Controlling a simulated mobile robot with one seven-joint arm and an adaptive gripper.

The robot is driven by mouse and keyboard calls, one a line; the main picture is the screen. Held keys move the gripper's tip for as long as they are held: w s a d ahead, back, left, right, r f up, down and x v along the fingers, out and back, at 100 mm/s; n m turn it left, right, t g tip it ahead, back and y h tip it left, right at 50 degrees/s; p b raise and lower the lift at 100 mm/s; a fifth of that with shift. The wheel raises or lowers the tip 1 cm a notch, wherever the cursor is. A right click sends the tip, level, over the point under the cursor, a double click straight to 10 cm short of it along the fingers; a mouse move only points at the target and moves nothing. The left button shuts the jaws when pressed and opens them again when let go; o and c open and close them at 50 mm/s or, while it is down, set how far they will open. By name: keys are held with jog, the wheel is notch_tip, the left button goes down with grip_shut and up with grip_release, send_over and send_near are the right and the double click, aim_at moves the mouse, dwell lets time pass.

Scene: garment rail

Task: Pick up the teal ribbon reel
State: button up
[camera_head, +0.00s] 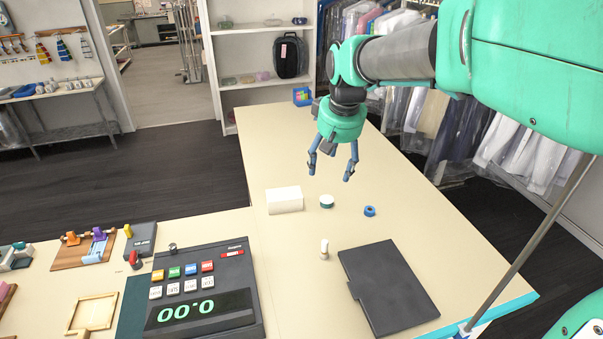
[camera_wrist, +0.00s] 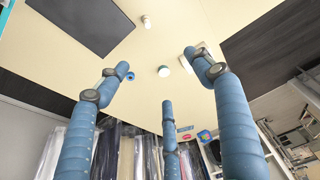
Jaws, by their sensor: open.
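A small round reel with a teal-green rim and pale top (camera_head: 326,201) stands on the cream counter; I take it for the teal ribbon reel. It also shows in the wrist view (camera_wrist: 163,71), in the gap between my fingers. A blue ring-shaped roll (camera_head: 369,211) lies to its right, and shows in the wrist view (camera_wrist: 130,76) close to a fingertip in the picture. My gripper (camera_head: 331,168) is open and empty, above the counter and on the far side of the reel. Its spread fingers (camera_wrist: 158,78) touch nothing that I can see.
A white box (camera_head: 284,199) stands just left of the reel. A small pale peg-like item (camera_head: 324,250) and a black folder (camera_head: 387,285) lie nearer. A till (camera_head: 205,293) is at front left. Hanging garments (camera_head: 460,125) line the right side. The counter's far part is mostly clear.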

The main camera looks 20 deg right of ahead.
jog(key=w+d+f+g+p, duration=0.1)
jog(key=w+d+f, duration=0.3)
jog(key=w, duration=0.6)
jog(key=w+d+f+g+p, duration=0.1)
jog(key=w+d+f+p, duration=0.1)
jog(key=w+f, duration=0.5)
jog(key=w+d+f+p, duration=0.1)
jog(key=w+d+f, duration=0.1)
jog(key=w+f, duration=0.2)
jog(key=w+d+f, duration=0.2)
jog(key=w+f, duration=0.3)
jog(key=f, duration=0.2)
jog(key=w+d+f+n+g+p, duration=0.1)
jog(key=w+d+f, duration=0.1)
jog(key=w+f, duration=0.3)
jog(key=shift+w+d+f+y+p, duration=0.25)
jog(key=shift+f+y+p, duration=0.1)
jog(key=shift+f, duration=0.3)
jog(key=shift+f, duration=0.1)
send_over(327, 199)
jog(key=shift+f, duration=4.2)
jog(key=shift+w+f+p, duration=0.1)
jog(key=shift+f+p, duration=0.25)
jog(key=shift+f, duration=2.25)
